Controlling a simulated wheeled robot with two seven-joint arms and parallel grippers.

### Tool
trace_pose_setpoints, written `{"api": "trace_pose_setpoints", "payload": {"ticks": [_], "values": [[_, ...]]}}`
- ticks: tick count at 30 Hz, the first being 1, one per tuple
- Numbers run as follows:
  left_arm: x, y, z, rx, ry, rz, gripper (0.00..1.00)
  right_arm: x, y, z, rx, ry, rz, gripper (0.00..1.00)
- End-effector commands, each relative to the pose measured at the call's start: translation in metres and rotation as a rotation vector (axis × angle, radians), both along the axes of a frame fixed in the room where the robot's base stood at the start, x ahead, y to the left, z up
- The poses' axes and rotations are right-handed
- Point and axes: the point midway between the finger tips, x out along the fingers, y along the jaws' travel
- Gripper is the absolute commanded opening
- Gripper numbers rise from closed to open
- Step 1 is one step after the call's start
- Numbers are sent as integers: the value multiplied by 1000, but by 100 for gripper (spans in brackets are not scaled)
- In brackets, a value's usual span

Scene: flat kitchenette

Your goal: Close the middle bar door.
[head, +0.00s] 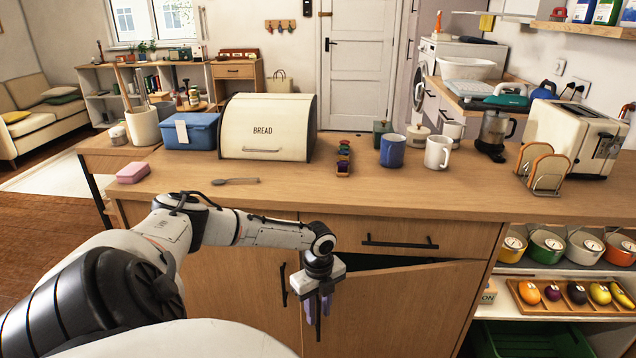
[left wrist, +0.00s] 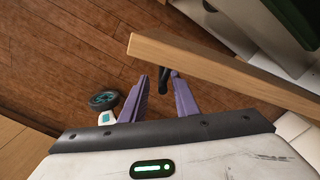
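The middle bar door (head: 400,312) is a wooden panel below the counter, standing ajar. A dark gap shows above its top edge, and its left side is swung out. My left gripper (head: 318,308) points down in front of the door's left part, near its free edge. In the left wrist view the door's top edge (left wrist: 220,75) runs diagonally past the fingers. The purple fingers of my left gripper (left wrist: 163,92) are apart, with the dark door handle (left wrist: 166,78) between their tips. I cannot tell whether they touch it. My right gripper is not in view.
A closed drawer (head: 400,240) with a black bar handle is above the door. A closed left door (head: 215,275) is beside it. Open shelves with pots and a fruit tray (head: 575,308) are at the right. The counter (head: 290,195) holds a bread box and mugs.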

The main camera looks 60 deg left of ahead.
Motion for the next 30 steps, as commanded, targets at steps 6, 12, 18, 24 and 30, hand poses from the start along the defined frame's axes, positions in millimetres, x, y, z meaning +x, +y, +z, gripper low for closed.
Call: {"api": "trace_pose_setpoints", "payload": {"ticks": [6, 12, 18, 24, 30], "values": [[0, 1, 47, 2, 0, 0, 28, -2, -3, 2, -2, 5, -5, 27], [-1, 1, 71, 2, 3, 1, 28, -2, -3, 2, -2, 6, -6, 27], [0, 0, 76, 1, 3, 2, 28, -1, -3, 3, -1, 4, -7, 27], [0, 0, 75, 0, 2, 2, 28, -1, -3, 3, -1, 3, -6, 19], [3, -56, 28, -36, -32, 19, 28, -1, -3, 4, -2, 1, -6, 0]]}}
